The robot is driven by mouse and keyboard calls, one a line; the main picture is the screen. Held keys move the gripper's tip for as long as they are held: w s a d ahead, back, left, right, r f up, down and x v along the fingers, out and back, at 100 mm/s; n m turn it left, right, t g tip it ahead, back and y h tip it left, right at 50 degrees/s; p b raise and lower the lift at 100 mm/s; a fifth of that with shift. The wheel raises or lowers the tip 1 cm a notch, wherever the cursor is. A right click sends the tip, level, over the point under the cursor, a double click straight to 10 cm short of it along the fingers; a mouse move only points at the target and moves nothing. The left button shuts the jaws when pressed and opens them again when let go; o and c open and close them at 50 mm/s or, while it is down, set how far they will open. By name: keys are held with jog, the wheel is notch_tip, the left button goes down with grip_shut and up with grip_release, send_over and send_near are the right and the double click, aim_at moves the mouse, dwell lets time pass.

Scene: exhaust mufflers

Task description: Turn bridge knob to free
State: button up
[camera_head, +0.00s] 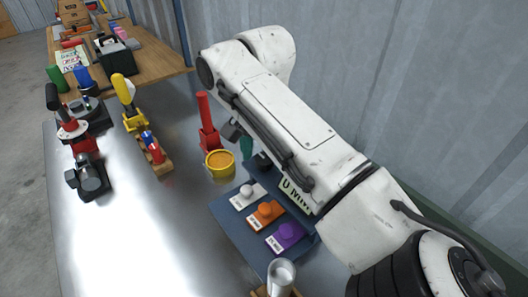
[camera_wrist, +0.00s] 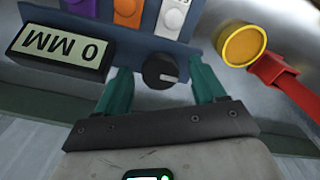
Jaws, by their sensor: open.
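A black round knob (camera_wrist: 160,70) with a white pointer line sits on the blue panel (camera_wrist: 130,42), beside the display (camera_wrist: 62,48) reading 0 MM. The pointer line points to the right in the wrist view. My gripper (camera_wrist: 161,78) is open, with one green finger to each side of the knob and gaps between. How far the tips are from the panel is hard to tell. In the head view my arm hides most of the gripper; a green finger (camera_head: 246,147) shows near the partly hidden knob (camera_head: 262,160). No label around the knob can be read.
The panel also carries white (camera_head: 247,192), orange (camera_head: 265,211) and purple (camera_head: 286,233) buttons. A yellow-topped cup (camera_head: 220,162) with a red handle (camera_head: 206,125) stands close by. Clamps (camera_head: 82,150) stand on the metal table's left. A corrugated wall (camera_head: 400,70) rises behind my arm.

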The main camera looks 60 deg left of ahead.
jog(key=c, duration=1.1)
jog(key=shift+o, duration=0.2)
jog(key=shift+n+p, duration=0.3)
jog(key=shift+p, duration=0.15)
jog(key=n+p, duration=0.2)
jog(key=p, duration=0.1)
jog(key=shift+r, duration=0.2)
jog(key=n+p, duration=0.4)
jog(key=n, duration=0.1)
jog(key=shift+f+n, duration=0.1)
jog(key=shift+n, duration=0.3)
jog(key=n+p, duration=0.2)
jog(key=n, duration=0.2)
jog(key=shift+n, duration=0.3)
jog(key=n, duration=0.4)
jog(key=shift+w+f+n+p, duration=0.1)
jog(key=shift+n+p, duration=0.2)
jog(key=shift+n, duration=0.1)
